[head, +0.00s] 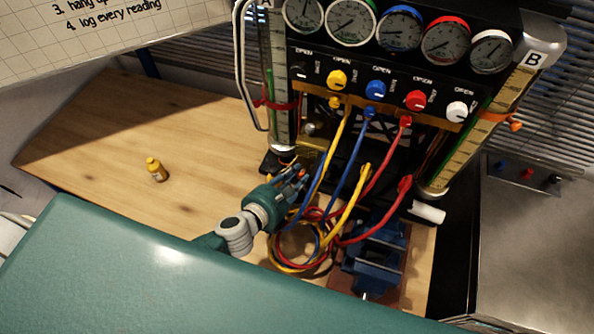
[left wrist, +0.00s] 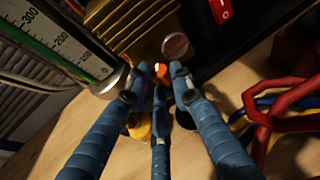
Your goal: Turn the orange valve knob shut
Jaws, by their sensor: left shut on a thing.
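The orange valve knob (left wrist: 160,70) shows in the left wrist view between the tips of my left gripper (left wrist: 156,80), at the foot of a brass ribbed block (left wrist: 138,25). The blue fingers are closed around it, so only a small part of the knob shows. In the head view my left gripper (head: 296,174) is at the lower left of the gauge rig, beside the base of the left sight tube. The knob's turn angle cannot be told. My right gripper is not in view.
Yellow, blue and red hoses (head: 352,150) hang close to the gripper's right. A blue vise (head: 375,262) stands at front right. Another orange knob (head: 515,125) is on the right tube.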

